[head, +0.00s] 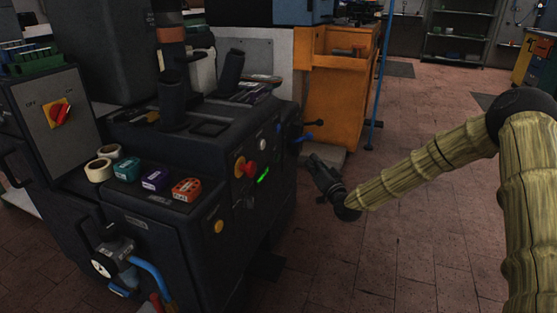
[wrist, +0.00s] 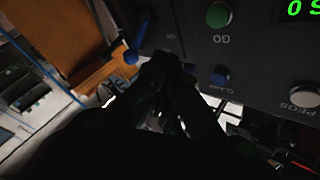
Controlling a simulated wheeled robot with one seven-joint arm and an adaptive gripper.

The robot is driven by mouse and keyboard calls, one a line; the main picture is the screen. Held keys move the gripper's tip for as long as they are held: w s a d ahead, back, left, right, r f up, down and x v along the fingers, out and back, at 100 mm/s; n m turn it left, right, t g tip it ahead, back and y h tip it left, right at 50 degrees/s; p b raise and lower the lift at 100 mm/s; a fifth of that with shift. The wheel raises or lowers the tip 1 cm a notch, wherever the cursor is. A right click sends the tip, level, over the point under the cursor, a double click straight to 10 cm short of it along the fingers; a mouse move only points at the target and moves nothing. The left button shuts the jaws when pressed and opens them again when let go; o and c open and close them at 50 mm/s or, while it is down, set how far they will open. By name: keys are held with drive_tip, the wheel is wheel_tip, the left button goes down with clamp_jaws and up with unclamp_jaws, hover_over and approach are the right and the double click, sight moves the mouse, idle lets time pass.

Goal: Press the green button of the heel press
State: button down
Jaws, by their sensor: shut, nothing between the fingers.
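The heel press is the dark machine (head: 165,130) at the left of the head view. Its green button (wrist: 218,14) shows in the wrist view at the top, on the dark panel, with an upside-down "GO" label beside it. I cannot make out the green button in the head view. My gripper (head: 314,160) is beside the right end of the press, apart from the panel face seen there. In the wrist view my gripper (wrist: 165,62) is dark and shut with nothing in it. Its tips lie left of and below the green button and do not cover it.
In the wrist view a blue button (wrist: 219,77), white button (wrist: 304,95), green digit display (wrist: 300,8) and blue-knobbed lever (wrist: 137,48) are close by. A red knob (head: 250,169) is on the press front. An orange cabinet (head: 335,95) stands behind; floor at right is open.

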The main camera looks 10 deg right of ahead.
sight(278, 158)
drive_tip(key=w+a+b, duration=0.1)
drive_tip(key=w+a, duration=0.3)
drive_tip(key=a, duration=0.3)
drive_tip(key=shift+w+b, duration=0.35)
drive_tip(key=shift+b, duration=0.05)
drive_tip(key=shift+a, duration=0.1)
idle(1.3)
drive_tip(key=shift+w+a, duration=0.2)
drive_tip(key=shift+a, duration=0.05)
